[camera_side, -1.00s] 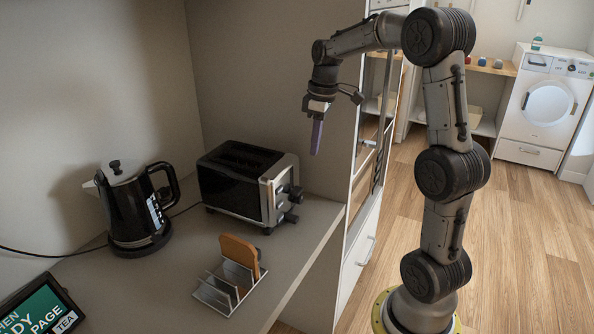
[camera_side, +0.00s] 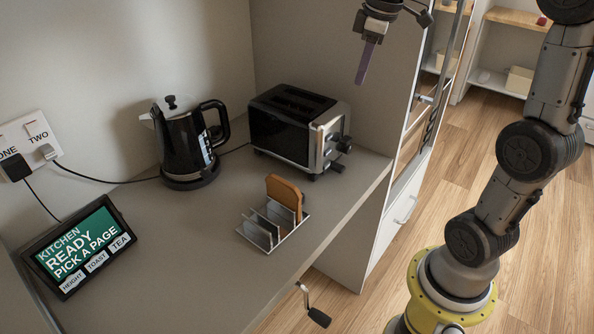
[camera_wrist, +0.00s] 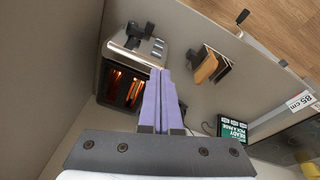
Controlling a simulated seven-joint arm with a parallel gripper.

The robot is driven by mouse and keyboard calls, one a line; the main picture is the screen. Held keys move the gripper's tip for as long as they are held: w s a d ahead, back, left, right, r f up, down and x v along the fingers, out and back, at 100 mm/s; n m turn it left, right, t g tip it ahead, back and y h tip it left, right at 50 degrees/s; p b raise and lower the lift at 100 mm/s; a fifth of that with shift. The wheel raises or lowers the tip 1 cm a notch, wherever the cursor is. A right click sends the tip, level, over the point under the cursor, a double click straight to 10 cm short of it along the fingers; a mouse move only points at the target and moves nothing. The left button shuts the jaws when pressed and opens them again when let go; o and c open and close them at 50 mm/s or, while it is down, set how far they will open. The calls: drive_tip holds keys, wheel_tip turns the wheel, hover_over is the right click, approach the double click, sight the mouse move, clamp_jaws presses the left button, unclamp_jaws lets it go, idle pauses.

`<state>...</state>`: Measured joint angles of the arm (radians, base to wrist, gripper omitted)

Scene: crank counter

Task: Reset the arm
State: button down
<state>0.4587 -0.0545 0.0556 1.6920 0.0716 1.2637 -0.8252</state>
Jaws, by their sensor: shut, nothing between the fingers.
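My gripper (camera_side: 362,80) hangs at the top of the side view with its purple fingers pointing down. It is above the counter's right side, to the upper right of the toaster and touching nothing. In the wrist view the two purple fingers (camera_wrist: 160,72) are together with nothing between them. The upper part of my arm is cut off by the side view's top and right edges.
The counter (camera_side: 200,290) holds a black toaster (camera_side: 290,125) with slots glowing orange in the wrist view, a kettle (camera_side: 185,145), a rack (camera_side: 262,232) with a brown slice (camera_side: 285,193), and a screen (camera_side: 80,245). A crank (camera_side: 313,308) sticks out at the front.

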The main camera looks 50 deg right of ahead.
drive_tip(key=s+a+t, duration=0.2)
drive_tip(key=s+a, duration=0.8)
drive_tip(key=a, duration=0.2)
drive_tip(key=s+a+f+m+t, duration=0.1)
drive_tip(key=s+a+f+m, duration=0.1)
drive_tip(key=s+f+m, duration=0.2)
drive_tip(key=shift+s+f, duration=0.9)
drive_tip(key=shift+f, duration=0.85)
